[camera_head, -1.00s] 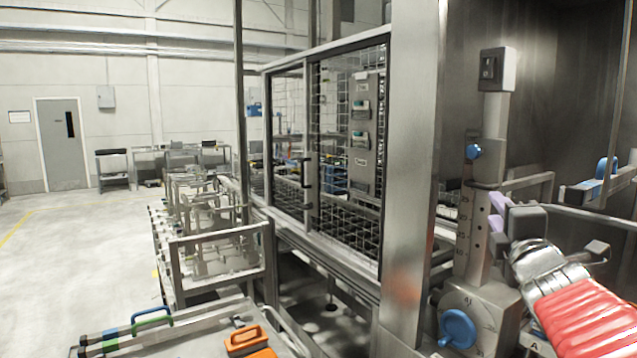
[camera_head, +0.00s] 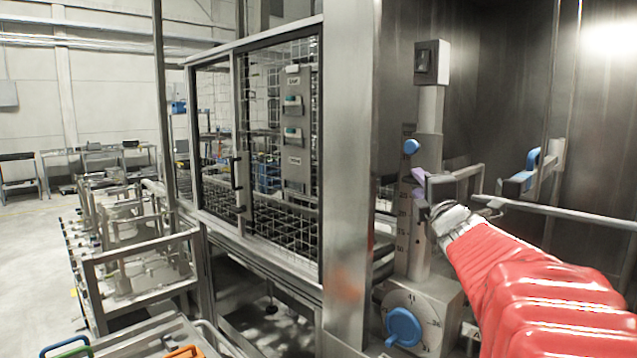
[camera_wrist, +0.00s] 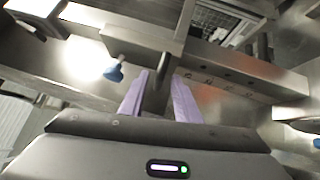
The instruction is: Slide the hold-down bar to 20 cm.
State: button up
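The upright steel post (camera_head: 411,240) with a number scale stands right of centre in the head view. A sliding block (camera_head: 428,150) with a blue knob (camera_head: 411,146) sits on it above the visible numbers. A bracket-like bar (camera_head: 466,172) extends right at the block's height; I take it as the hold-down bar. The exact reading is too small to tell. My gripper (camera_head: 418,177) is beside the post, just below the blue knob. In the wrist view its purple fingers (camera_wrist: 160,92) stand apart, with a dark stem between them; contact is unclear. The blue knob (camera_wrist: 115,72) shows left of the fingers.
A dial with a blue knob (camera_head: 403,327) is at the post's foot. A switch box (camera_head: 432,62) tops the post. A long rail (camera_head: 570,212) runs right, close above my arm. A wide steel column (camera_head: 350,170) and mesh cage (camera_head: 275,150) stand left.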

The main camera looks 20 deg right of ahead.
jog(key=shift+c, duration=0.5)
grip_shut()
